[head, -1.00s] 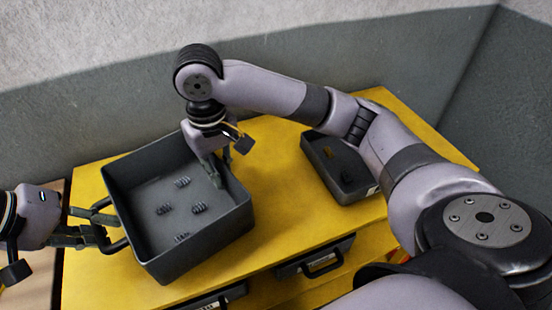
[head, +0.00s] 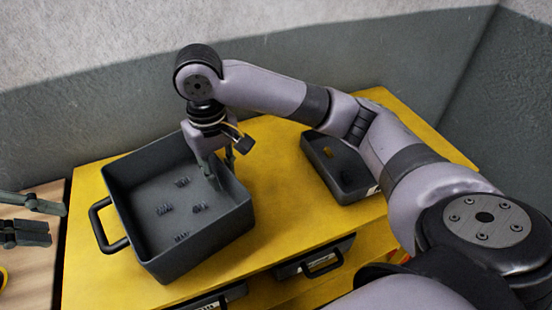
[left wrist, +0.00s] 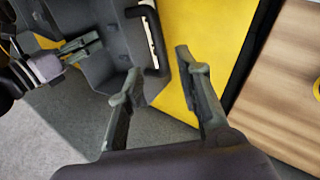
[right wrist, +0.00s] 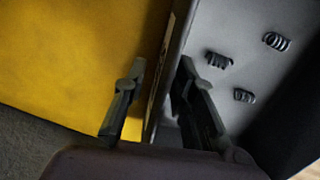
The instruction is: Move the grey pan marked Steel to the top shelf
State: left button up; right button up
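A large grey pan (head: 150,245) stands on the yellow top surface (head: 285,190), with several dark coiled chips on its floor. Its marking cannot be read. My left gripper (head: 57,222) is open and empty, to the left of the pan's black handle (head: 97,228) and apart from it. The handle also shows beyond the fingers in the left wrist view (left wrist: 160,42). My right gripper (head: 223,172) is at the pan's right wall, one finger inside and one outside. In the right wrist view its fingers (right wrist: 162,62) stand apart with the wall between them and a gap showing.
A smaller dark tray (head: 325,160) with a few items stands to the right on the yellow top. Drawer-like bins with handles (head: 322,268) sit below the front edge. A wooden surface (head: 32,255) lies at the left. A wall rises behind.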

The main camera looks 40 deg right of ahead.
jog(key=shift+r, duration=0.1)
pick_arm(q)
jog(key=shift+v, duration=1.1)
pick_arm(e)
notch_tip(320, 180, up, 12)
jog(key=shift+f, duration=0.1)
pick_arm(q)
jog(key=shift+r, duration=0.1)
